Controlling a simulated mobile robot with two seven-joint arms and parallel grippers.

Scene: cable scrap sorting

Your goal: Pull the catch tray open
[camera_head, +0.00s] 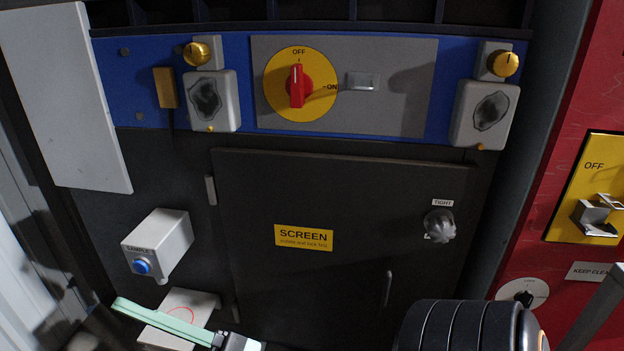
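I cannot make out a catch tray in the head view. The dark cabinet (120,180) fills the middle, and its front runs out of the picture at the bottom. A closed dark door (340,200) in it has a yellow SCREEN label (303,237), a round knob (439,225) under a TIGHT label, and a slim upright handle (387,289). A black ribbed rounded part at the lower right, which may be my arm, covers the door's lower right corner.
Above the door is a blue panel (140,60) with a red rotary switch (297,86). A SAMPLE box (160,243) with a blue button juts out at left. A mint-green bar (160,315) crosses a pale box (180,305) below. A red cabinet (550,130) stands at right.

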